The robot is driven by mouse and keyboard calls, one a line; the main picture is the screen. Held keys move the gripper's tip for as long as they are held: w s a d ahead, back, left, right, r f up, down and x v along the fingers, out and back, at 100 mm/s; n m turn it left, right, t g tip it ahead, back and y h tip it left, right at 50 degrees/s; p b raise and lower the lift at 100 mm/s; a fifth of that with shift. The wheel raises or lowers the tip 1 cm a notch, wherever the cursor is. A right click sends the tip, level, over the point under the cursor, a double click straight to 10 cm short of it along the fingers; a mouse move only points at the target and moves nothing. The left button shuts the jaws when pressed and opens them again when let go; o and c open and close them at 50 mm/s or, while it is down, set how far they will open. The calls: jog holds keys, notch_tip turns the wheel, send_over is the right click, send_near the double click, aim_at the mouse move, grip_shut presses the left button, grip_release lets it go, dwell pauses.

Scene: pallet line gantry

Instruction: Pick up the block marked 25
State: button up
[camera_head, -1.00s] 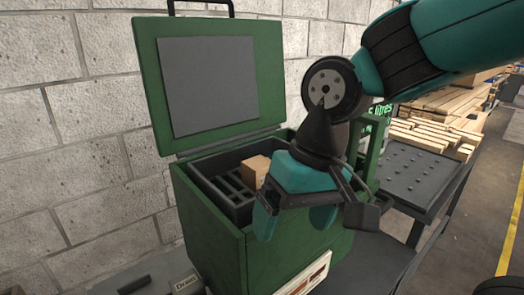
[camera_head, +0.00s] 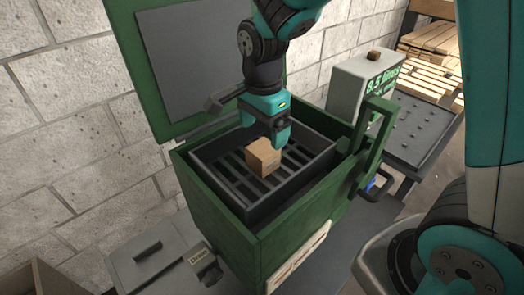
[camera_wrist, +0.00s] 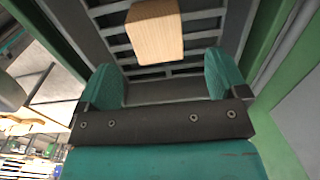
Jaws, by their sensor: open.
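A light wooden block (camera_head: 264,158) stands on the slatted grey rack inside the open green box. No number can be read on it in these views. My gripper (camera_head: 266,134) is open and points down, just above and behind the block in the head view. In the wrist view the block (camera_wrist: 155,31) lies beyond the tips of the two teal fingers, roughly centred between them. The open gripper (camera_wrist: 168,76) has nothing between its fingers, and a gap shows between it and the block.
The green box (camera_head: 197,206) has a raised lid (camera_head: 190,60) behind my gripper. The grey rack (camera_head: 247,207) has walls around the block. A grey unit with green lettering (camera_head: 362,84) stands at the right. A grey case (camera_head: 160,262) lies at the front left.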

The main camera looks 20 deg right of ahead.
aim_at(263, 148)
jog(key=shift+s+a+f+p, duration=0.1)
jog(key=shift+f+p, duration=0.5)
jog(key=shift+f, duration=1.4)
jog(key=shift+s+f+p, duration=0.1)
jog(key=shift+f+p, duration=0.5)
jog(key=shift+f, duration=1.35)
jog(key=c, duration=1.1)
jog(key=shift+r, duration=0.15)
